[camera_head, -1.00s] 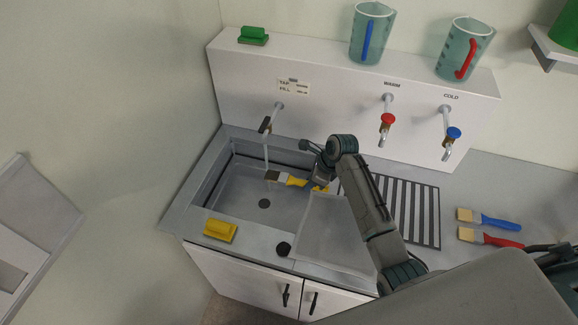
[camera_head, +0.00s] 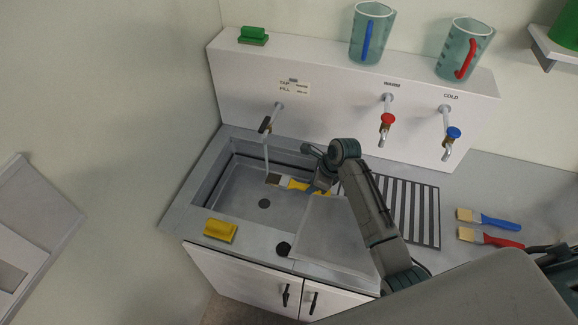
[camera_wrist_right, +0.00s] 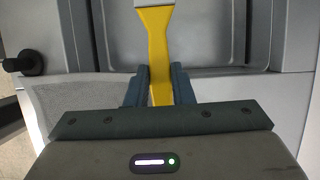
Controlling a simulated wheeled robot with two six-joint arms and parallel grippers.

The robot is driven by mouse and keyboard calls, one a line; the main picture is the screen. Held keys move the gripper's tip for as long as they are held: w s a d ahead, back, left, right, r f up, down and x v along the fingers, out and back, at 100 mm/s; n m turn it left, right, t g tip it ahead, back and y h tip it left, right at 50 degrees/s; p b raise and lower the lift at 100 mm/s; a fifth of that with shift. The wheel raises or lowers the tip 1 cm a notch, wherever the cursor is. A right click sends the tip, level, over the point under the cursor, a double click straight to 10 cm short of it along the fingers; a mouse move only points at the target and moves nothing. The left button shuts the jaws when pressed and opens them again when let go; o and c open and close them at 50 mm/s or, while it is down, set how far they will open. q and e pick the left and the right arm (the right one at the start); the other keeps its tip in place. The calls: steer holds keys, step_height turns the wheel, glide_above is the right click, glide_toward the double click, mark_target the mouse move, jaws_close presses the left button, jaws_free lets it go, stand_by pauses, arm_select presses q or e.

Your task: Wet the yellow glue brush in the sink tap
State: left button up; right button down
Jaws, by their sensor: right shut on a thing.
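The yellow glue brush (camera_head: 292,184) is over the sink basin, its bristles pointing left and dark, unlike the pale bristles of the other brushes. My right gripper (camera_head: 312,187) is shut on its yellow handle, which also shows between the fingers in the right wrist view (camera_wrist_right: 158,60). The sink tap (camera_head: 266,124) is on the left of the wall panel. A thin pale stream runs down from it to the bristle end of the brush, and appears to meet it. The sink (camera_head: 235,195) lies below. My left gripper is not in view.
A yellow block-like thing (camera_head: 220,230) lies on the front sink edge. The red warm tap (camera_head: 387,120) and blue cold tap (camera_head: 452,133) are to the right. A blue brush (camera_head: 490,219) and a red brush (camera_head: 490,238) lie on the counter. Two jugs stand on the ledge.

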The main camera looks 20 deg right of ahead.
stand_by(0.5)
steer(key=s+r, duration=0.4)
steer(key=s, duration=0.1)
stand_by(0.4)
stand_by(0.4)
